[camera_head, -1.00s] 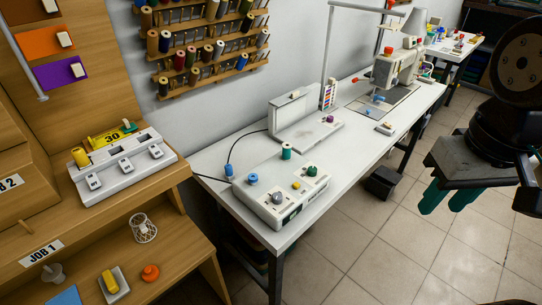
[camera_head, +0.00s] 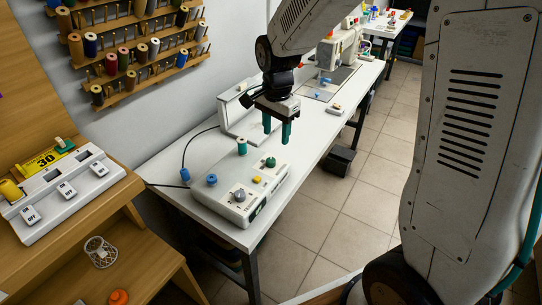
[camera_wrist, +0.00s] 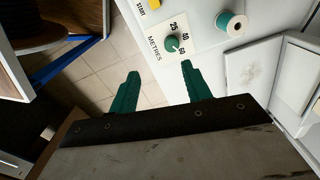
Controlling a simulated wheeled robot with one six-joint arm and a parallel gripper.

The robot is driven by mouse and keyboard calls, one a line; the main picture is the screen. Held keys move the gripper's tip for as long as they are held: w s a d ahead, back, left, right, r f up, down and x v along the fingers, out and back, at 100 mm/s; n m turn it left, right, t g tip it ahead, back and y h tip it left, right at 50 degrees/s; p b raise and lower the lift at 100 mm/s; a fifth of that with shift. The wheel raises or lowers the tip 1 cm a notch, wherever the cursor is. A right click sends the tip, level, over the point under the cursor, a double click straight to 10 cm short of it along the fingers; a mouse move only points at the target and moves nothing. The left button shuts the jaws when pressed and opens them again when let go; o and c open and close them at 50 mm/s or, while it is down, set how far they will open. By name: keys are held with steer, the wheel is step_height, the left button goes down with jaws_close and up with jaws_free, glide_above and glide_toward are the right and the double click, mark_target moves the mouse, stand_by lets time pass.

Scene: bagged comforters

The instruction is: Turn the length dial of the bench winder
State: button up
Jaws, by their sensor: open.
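The bench winder (camera_head: 226,205) is a white box on the near end of the white bench. Its length dial is a green round knob (camera_head: 270,162) near the back right of its top. In the wrist view the dial (camera_wrist: 172,43) sits on a label marked METRES with 25, 40 and 60; its exact setting is too small to tell. My gripper (camera_head: 276,137) has green fingers pointing down, above and behind the dial. In the wrist view the open gripper (camera_wrist: 160,69) is empty, with the dial ahead of and beyond the fingertips.
On the winder are a yellow button (camera_head: 257,179) marked START in the wrist view, a grey knob (camera_head: 238,196) and a blue spool (camera_head: 212,180). A white machine (camera_head: 236,112) stands behind my gripper.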

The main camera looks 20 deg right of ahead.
mark_target(271, 160)
steer(key=shift+m, duration=0.7)
steer(key=f, duration=0.1)
steer(key=w+f, duration=0.2)
steer(key=f, duration=0.1)
steer(key=shift+w+a, duration=0.2)
steer(key=shift+a, duration=0.05)
step_height(271, 160, down, 7)
steer(key=shift+f, duration=0.15)
steer(key=c, duration=1)
